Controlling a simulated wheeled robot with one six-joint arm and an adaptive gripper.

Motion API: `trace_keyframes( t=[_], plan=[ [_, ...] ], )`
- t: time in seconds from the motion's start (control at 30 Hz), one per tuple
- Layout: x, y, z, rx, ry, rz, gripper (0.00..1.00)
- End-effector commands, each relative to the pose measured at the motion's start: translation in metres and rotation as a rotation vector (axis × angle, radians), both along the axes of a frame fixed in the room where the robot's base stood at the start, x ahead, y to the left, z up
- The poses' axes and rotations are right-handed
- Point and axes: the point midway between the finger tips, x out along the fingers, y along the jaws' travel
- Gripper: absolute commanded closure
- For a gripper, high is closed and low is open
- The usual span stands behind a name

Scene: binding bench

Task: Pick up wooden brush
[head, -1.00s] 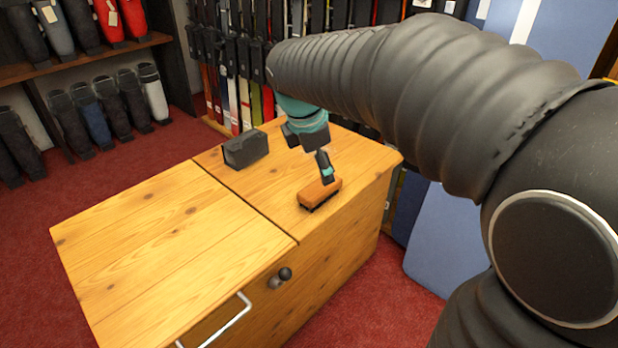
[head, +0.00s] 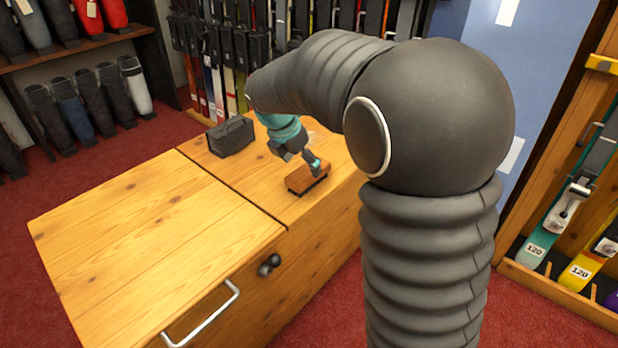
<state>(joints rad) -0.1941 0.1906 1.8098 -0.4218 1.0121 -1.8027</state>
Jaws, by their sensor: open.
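The wooden brush (head: 306,179) lies on the wooden bench top, near the bench's right end. It has a brown wooden block with dark bristles facing down. My gripper (head: 314,167) is at the brush, with a dark and teal finger showing just over its top. The jaws are open. Part of the brush's far side is hidden behind the finger, and I cannot tell whether the finger touches it.
A dark grey box-shaped case (head: 231,136) stands on the bench (head: 140,235) to the left of my gripper. A metal handle (head: 203,318) and a dark knob (head: 269,264) stick out from the bench front. The left bench top is clear.

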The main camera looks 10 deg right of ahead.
Motion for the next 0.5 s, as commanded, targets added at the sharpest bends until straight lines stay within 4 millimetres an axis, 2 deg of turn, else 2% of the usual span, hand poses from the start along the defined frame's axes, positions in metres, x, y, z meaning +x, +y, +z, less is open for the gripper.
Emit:
trace_keyframes(
  t=[0.17,0.5],
  plan=[
    [0.003,-0.004,-0.008,0.000,0.000,-0.001,0.17],
    [0.014,-0.021,-0.045,0.000,-0.002,-0.001,0.17]
  ],
)
